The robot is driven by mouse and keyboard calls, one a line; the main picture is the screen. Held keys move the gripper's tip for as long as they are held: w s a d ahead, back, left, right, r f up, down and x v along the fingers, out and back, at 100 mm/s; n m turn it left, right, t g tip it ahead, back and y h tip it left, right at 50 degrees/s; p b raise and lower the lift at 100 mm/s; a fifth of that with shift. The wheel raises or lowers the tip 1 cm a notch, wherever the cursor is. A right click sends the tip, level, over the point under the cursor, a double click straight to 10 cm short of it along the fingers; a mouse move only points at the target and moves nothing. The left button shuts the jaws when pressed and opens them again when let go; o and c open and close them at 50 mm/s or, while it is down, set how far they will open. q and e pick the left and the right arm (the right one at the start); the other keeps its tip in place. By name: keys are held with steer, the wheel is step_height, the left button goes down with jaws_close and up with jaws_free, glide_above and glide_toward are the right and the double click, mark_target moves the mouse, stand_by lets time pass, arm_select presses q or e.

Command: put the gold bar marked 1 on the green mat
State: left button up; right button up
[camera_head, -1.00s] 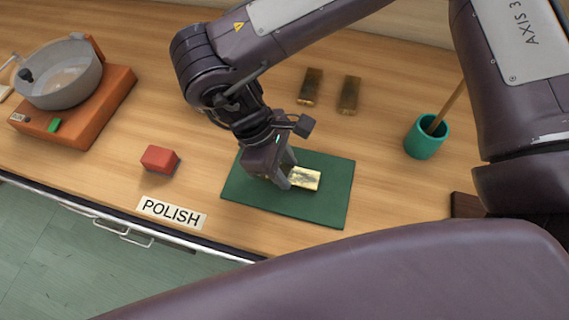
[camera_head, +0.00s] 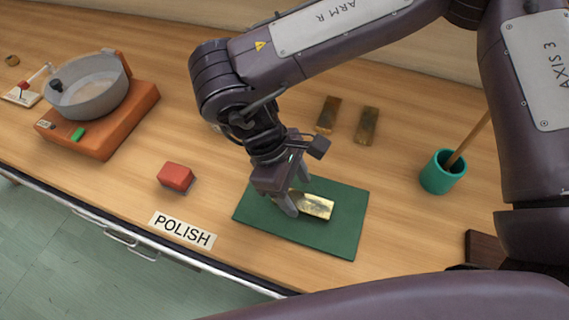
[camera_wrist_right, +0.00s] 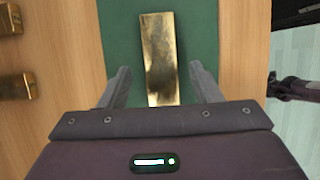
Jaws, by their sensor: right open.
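A shiny gold bar (camera_head: 318,207) lies flat on the green mat (camera_head: 315,237); no number is readable on it. My right gripper (camera_head: 298,198) is low over the mat at the bar's left end, its fingers apart. In the right wrist view the bar (camera_wrist_right: 160,50) lies lengthwise, its near end between the open fingers (camera_wrist_right: 163,88), with a gap on each side. The mat (camera_wrist_right: 118,35) shows around it there. Two darker gold bars (camera_head: 328,115) (camera_head: 367,126) lie on the wood behind the mat; their markings are not readable. My left gripper is not in view.
A red block (camera_head: 176,177) and a POLISH label (camera_head: 182,230) are left of the mat. A grey bowl on an orange base (camera_head: 108,130) stands further left. A teal cup (camera_head: 440,172) with a stick stands right. Bare wood surrounds the mat.

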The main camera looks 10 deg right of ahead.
steer(key=v, duration=1)
steer(key=shift+a, duration=0.15)
steer(key=shift+w+r, duration=0.1)
steer(key=shift+r, duration=0.05)
